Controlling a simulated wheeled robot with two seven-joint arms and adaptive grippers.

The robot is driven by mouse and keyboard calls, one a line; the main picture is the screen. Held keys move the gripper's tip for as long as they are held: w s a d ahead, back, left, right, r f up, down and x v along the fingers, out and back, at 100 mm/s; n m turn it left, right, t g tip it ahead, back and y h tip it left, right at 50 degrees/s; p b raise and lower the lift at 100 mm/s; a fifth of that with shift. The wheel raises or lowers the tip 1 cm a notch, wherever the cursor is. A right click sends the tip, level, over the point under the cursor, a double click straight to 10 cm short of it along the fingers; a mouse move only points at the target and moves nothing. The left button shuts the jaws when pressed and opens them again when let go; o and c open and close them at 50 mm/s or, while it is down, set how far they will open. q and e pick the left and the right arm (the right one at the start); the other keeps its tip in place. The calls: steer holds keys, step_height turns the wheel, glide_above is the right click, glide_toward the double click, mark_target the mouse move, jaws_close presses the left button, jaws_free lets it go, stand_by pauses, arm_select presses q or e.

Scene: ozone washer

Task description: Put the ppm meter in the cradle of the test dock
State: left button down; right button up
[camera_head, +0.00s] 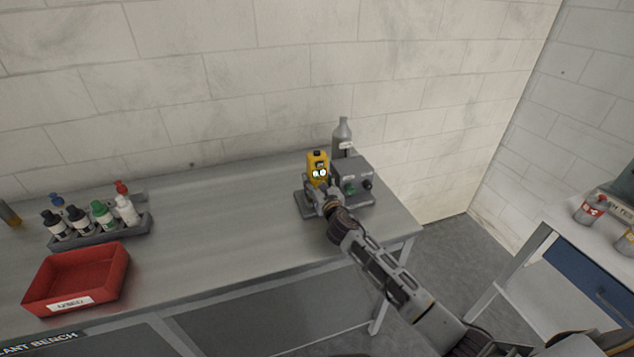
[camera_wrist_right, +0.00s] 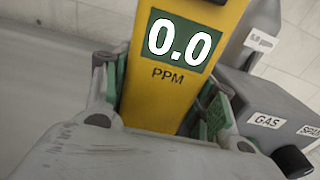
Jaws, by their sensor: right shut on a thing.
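The yellow ppm meter (camera_head: 317,164) stands about upright over the left part of the test dock in the head view. Its display reads 0.0 in the right wrist view (camera_wrist_right: 180,60). My right gripper (camera_head: 323,191) is shut on the meter's lower part, with its green-padded fingers (camera_wrist_right: 162,95) on either side. The test dock (camera_head: 352,173) is a grey box on a base at the bench's right end. Its cradle is hidden behind the meter and gripper, so I cannot tell whether the meter is seated. My left gripper is not in view.
A red tray (camera_head: 75,279) and a rack of several small bottles (camera_head: 103,233) are at the bench's left. The bench's middle (camera_head: 220,230) is clear. Another table (camera_head: 570,222) stands at right.

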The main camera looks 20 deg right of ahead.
stand_by(0.4)
steer(key=o, duration=1.2)
steer(key=shift+c, duration=0.2)
steer(key=shift+s, duration=0.1)
steer(key=s, duration=1.1)
steer(key=shift+s+d+b, duration=0.2)
steer(key=shift+s+b, duration=0.1)
steer(key=shift+s, duration=0.1)
steer(key=shift+r, duration=0.1)
